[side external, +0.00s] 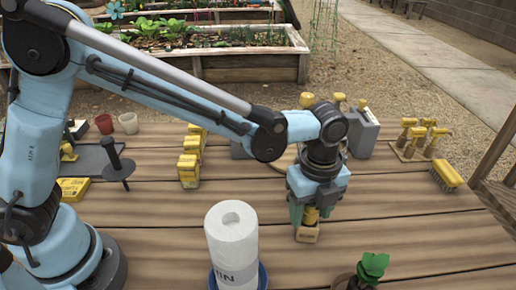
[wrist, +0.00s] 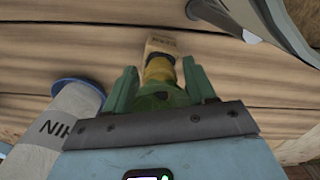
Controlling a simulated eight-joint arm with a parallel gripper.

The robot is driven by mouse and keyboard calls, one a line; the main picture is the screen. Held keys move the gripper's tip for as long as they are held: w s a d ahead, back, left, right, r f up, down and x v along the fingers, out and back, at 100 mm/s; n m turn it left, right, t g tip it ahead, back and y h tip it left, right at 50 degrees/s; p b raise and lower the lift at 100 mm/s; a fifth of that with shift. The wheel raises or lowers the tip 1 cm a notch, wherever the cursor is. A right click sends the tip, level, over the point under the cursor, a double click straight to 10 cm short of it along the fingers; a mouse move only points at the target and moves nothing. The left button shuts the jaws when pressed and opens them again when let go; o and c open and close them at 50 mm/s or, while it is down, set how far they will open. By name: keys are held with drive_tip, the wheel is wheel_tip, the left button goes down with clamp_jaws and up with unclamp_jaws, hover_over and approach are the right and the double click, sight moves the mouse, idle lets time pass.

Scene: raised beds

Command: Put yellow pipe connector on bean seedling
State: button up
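The yellow pipe connector (side external: 311,216) stands upright on a small wooden block (side external: 307,235) on the table, below my gripper (side external: 312,212). In the wrist view the yellow connector (wrist: 159,68) lies between my green fingers (wrist: 160,85), which are apart with a gap showing on each side. A darker green part covers its near end there; I cannot tell what it belongs to. The bean seedling (side external: 373,267) has bright green leaves and stands in a dark pot at the front edge, right of my gripper. Its pot is partly cut off.
A white paper roll (side external: 232,240) on a blue base stands left of my gripper, close by. Yellow boxes (side external: 189,165) are farther left. Yellow-handled tools on a rack (side external: 418,140) and a yellow brush (side external: 446,176) are at the right. The table between gripper and seedling is clear.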

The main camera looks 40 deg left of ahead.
sight(313, 204)
drive_tip(key=shift+r, duration=0.1)
wheel_tip(313, 204, up, 12)
drive_tip(key=shift+f, duration=0.2)
drive_tip(key=s+a+f+n+t, duration=0.1)
drive_tip(key=s+a+n+t, duration=0.2)
drive_tip(key=a+n, duration=0.9)
drive_tip(key=s+a+f+n+t, duration=0.2)
drive_tip(key=s+a+n+t, duration=0.2)
drive_tip(key=a+n, duration=0.8)
drive_tip(key=shift+s, duration=0.4)
